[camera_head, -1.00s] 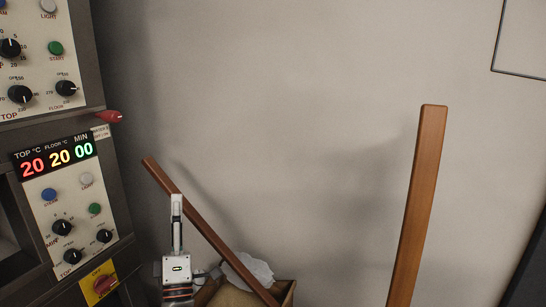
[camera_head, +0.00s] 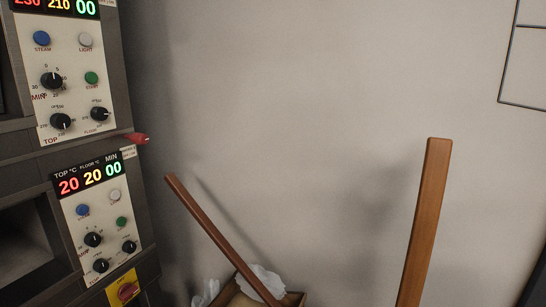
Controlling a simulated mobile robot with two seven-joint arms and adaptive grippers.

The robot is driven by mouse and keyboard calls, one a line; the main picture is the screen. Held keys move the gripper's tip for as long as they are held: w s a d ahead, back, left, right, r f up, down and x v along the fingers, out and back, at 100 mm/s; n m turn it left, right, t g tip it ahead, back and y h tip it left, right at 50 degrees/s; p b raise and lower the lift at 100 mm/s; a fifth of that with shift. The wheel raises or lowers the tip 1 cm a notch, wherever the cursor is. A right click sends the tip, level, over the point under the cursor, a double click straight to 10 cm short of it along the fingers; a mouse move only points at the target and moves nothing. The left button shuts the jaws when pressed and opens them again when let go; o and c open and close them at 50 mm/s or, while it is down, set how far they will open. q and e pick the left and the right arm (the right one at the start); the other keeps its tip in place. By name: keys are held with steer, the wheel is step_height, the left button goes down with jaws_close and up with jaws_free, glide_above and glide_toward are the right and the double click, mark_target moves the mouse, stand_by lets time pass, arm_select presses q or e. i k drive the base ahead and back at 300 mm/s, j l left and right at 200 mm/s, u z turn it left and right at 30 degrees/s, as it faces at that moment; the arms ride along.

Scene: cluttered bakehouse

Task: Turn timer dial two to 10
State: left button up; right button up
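Two oven control panels stand at the left. The upper panel has a black timer dial (camera_head: 51,81) marked MIN, with its white pointer up near 0. The lower panel has a similar black timer dial (camera_head: 93,239), its pointer too small to read surely. The upper display (camera_head: 56,6), cut by the top edge, reads 00 under minutes. The lower display (camera_head: 89,178) shows 20, 20 and 00. I cannot tell from labels which dial is number two. Neither of my grippers is in view.
A red handle (camera_head: 137,138) juts from the oven between the panels. A yellow plate with a red switch (camera_head: 124,289) sits below. A brown wooden bar (camera_head: 215,231) leans over a box (camera_head: 292,299) with white bags. Another wooden bar (camera_head: 427,220) stands right. The wall between is bare.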

mark_target(51, 81)
steer(key=u, duration=1.25)
